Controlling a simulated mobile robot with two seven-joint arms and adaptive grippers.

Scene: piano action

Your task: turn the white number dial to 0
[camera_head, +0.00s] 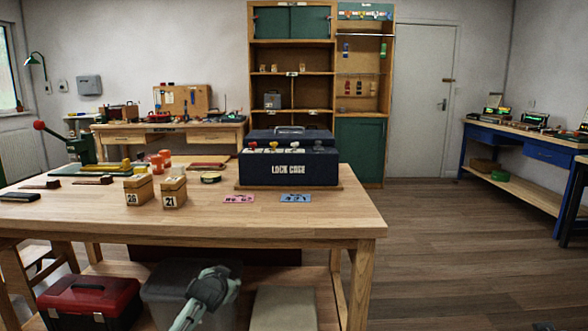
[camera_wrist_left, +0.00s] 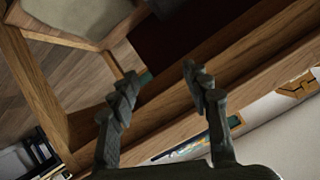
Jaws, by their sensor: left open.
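A dark blue lock case (camera_head: 290,167) stands on the wooden table, with a row of small coloured and white pieces along its upper front. These are too small to read, and I cannot tell which one is the white number dial. My left gripper (camera_head: 213,284) is low in front of the table, below the tabletop and well away from the case. In the left wrist view the gripper (camera_wrist_left: 159,72) is open and empty, its two fingers apart before wooden beams. My right gripper is in neither view.
The wooden table (camera_head: 330,215) also bears two small numbered wooden boxes, orange jars and pink and blue cards. A red toolbox (camera_head: 90,297) and a grey bin sit below it. The table's front edge lies above my left gripper. Floor on the right is open.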

